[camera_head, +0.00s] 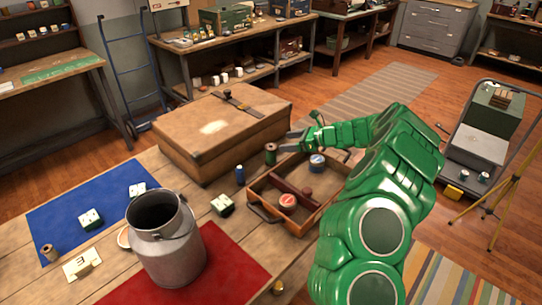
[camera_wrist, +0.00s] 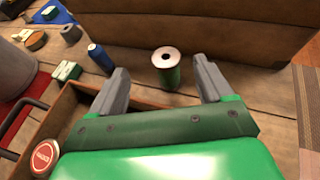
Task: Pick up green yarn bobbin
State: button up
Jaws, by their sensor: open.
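The green yarn bobbin (camera_head: 271,154) stands upright on the wooden table, between the brown case and the wooden tray. In the wrist view the bobbin (camera_wrist: 167,70) shows its pale top with a dark hole and its green wound side. My gripper (camera_head: 291,141) is close to the bobbin, on its right in the head view. In the wrist view my gripper (camera_wrist: 160,82) is open, with one grey finger to each side of the bobbin's line. The bobbin is just beyond the fingertips and nothing is held.
The brown case (camera_head: 222,130) stands behind the bobbin. The wooden tray (camera_head: 268,211) lies in front, holding round tins. A blue spool (camera_head: 240,174) stands left of the bobbin. A metal milk can (camera_head: 165,245) and domino-like blocks are farther left.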

aim_at(274, 147)
notch_tip(274, 147, down, 3)
jog(key=shift+r, duration=0.15)
jog(key=shift+w+a+f, duration=0.1)
jog(key=shift+a+f, duration=0.1)
jog(key=shift+f, duration=0.2)
jog(key=shift+x, duration=1.05)
jog(key=a, duration=0.1)
jog(key=w+a, duration=0.2)
jog(key=shift+w+a+f, duration=0.1)
jog(key=shift+a+f, duration=0.2)
jog(key=shift+a, duration=0.05)
jog(key=shift+w+a+f, duration=0.15)
jog(key=shift+a+f, duration=0.05)
jog(key=shift+a, duration=0.25)
jog(key=c, duration=1.1)
jog(key=shift+o, duration=0.2)
